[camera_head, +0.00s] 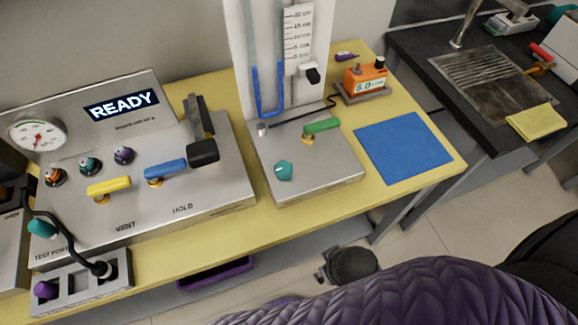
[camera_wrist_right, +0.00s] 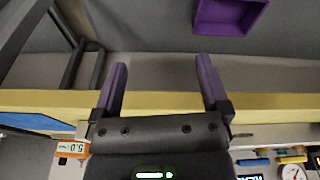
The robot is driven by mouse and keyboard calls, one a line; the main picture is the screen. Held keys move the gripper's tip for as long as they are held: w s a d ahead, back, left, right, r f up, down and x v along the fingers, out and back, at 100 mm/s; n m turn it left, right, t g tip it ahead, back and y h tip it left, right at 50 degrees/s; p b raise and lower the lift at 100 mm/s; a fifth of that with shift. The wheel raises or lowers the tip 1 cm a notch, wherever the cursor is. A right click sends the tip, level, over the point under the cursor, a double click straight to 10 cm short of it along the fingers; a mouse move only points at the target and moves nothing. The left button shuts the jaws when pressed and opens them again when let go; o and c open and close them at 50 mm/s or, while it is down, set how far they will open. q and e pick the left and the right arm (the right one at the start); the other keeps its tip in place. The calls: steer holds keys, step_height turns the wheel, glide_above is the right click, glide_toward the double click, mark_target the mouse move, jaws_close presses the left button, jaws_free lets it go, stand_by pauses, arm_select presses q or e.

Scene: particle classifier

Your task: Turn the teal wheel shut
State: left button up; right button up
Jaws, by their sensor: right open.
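A small teal wheel (camera_head: 284,171) sits on top of the metal base (camera_head: 325,180) of the tube stand, near its front left. Its turn position is too small to tell. My right gripper (camera_wrist_right: 162,68) shows in the right wrist view with two purple fingers spread wide and nothing between them. The front edge of the yellow bench (camera_wrist_right: 160,103) passes behind its fingers. I cannot make out the gripper in the head view, and the teal wheel is not seen in the wrist view. My left gripper is in neither view.
A green-handled lever (camera_head: 322,126) stands behind and right of the wheel. A panel with yellow (camera_head: 108,186) and blue (camera_head: 165,168) levers is at left; its display reads READY. A blue mat (camera_head: 403,147) lies at right. A purple bin (camera_head: 215,273) is below the bench.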

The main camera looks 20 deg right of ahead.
step_height(320, 180, up, 12)
steer(key=w+r+t, duration=0.1)
steer(key=w+a+n+g+y, duration=0.1)
steer(key=w+a+n+y, duration=0.1)
steer(key=w+a+n, duration=0.5)
steer(key=w+a+n+g+y, duration=0.1)
steer(key=w+a+n+y, duration=0.2)
steer(key=a, duration=0.5)
step_height(320, 180, up, 4)
steer(key=n+g+h+b, duration=0.1)
steer(key=n+h, duration=0.4)
glide_above(284, 167)
steer(key=shift+f, duration=0.15)
step_height(284, 167, down, 9)
steer(key=b, duration=0.3)
steer(key=shift+f, duration=0.3)
